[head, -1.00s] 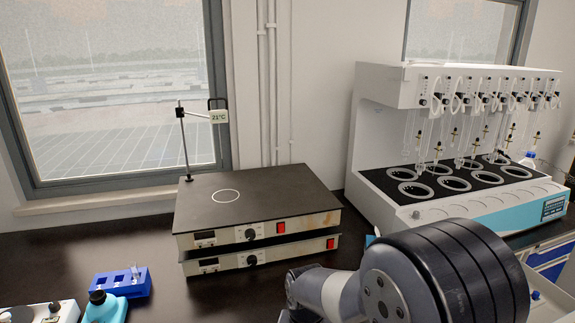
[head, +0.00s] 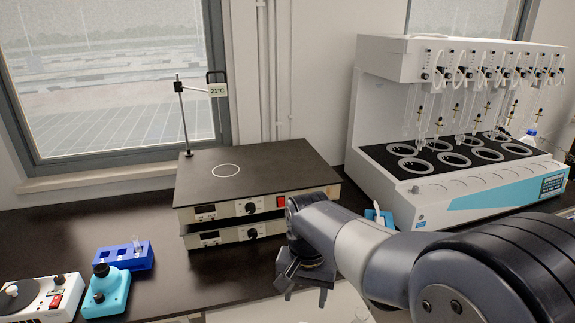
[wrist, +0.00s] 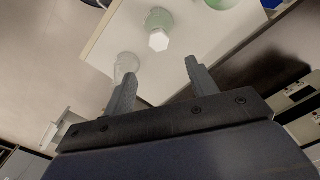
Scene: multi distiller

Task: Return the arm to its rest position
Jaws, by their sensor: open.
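My gripper (head: 305,290) hangs at the front edge of the dark bench in the head view, below and in front of the stacked hot plates, pointing down. My arm reaches to it from the right edge. In the wrist view my gripper (wrist: 160,70) has its two fingers spread wide apart with nothing between them.
Two stacked hot plates (head: 262,175) stand mid-bench. A white distiller (head: 450,210) stands at right behind my arm. A blue tube rack (head: 125,260), a turquoise device (head: 105,292) and a white stirrer (head: 40,295) are at left. Bench between rack and gripper is clear.

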